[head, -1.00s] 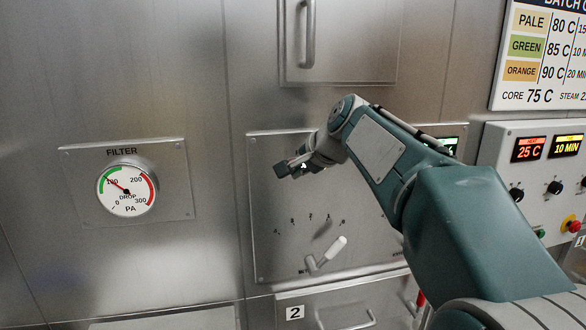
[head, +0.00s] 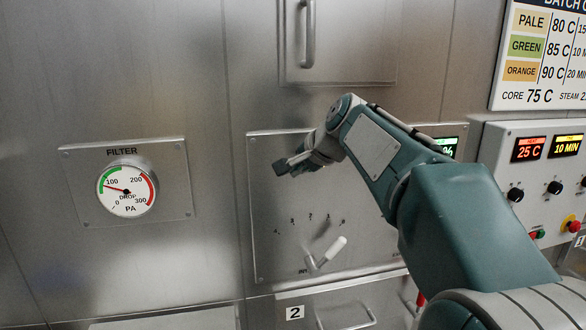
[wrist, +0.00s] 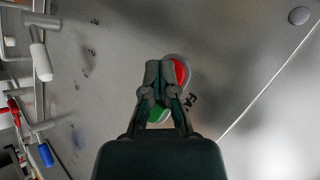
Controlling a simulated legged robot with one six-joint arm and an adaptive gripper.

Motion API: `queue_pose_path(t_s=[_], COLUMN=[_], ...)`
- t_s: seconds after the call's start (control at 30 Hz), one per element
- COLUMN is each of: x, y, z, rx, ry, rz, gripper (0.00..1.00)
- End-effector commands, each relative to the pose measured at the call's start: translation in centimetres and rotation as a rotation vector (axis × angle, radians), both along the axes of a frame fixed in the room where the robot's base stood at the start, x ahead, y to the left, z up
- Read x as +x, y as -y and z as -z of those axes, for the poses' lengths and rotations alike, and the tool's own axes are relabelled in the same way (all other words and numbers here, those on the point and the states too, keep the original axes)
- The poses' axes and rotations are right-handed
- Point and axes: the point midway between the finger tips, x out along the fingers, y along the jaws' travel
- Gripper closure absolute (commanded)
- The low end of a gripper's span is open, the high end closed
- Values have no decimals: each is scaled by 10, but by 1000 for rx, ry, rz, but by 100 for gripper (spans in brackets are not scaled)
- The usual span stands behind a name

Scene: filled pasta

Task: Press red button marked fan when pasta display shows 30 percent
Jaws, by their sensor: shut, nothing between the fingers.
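My gripper (head: 280,168) is shut and empty, in front of the steel panel (head: 265,240) in the head view. In the wrist view the shut fingertips (wrist: 160,68) overlap a red button (wrist: 181,73). A green button (wrist: 158,114) lies below it, partly behind the fingers. Small dark lettering sits beside them, too small to read surely. I cannot tell whether the fingertips touch the red button. The buttons are hidden in the head view. A green-lit display (head: 447,146) shows only a percent sign; my arm hides its digits.
A white-handled lever (head: 326,252) sticks out below my gripper. A filter gauge (head: 126,190) is at left, its needle a little below 100. A control box (head: 497,150) at right reads 25 C and 10 MIN. A handled door (head: 340,70) is above.

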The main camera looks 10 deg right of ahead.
Motion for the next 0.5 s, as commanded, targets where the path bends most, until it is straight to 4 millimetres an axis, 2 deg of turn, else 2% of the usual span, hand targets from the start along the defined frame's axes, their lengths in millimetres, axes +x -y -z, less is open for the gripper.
queue_pose_path(t_s=[0.27, 0.5], x=[0, -10], y=[0, 1], z=[0, 0], rx=[0, 0], ry=[0, 0], rz=[0, 1], gripper=[100, 100])
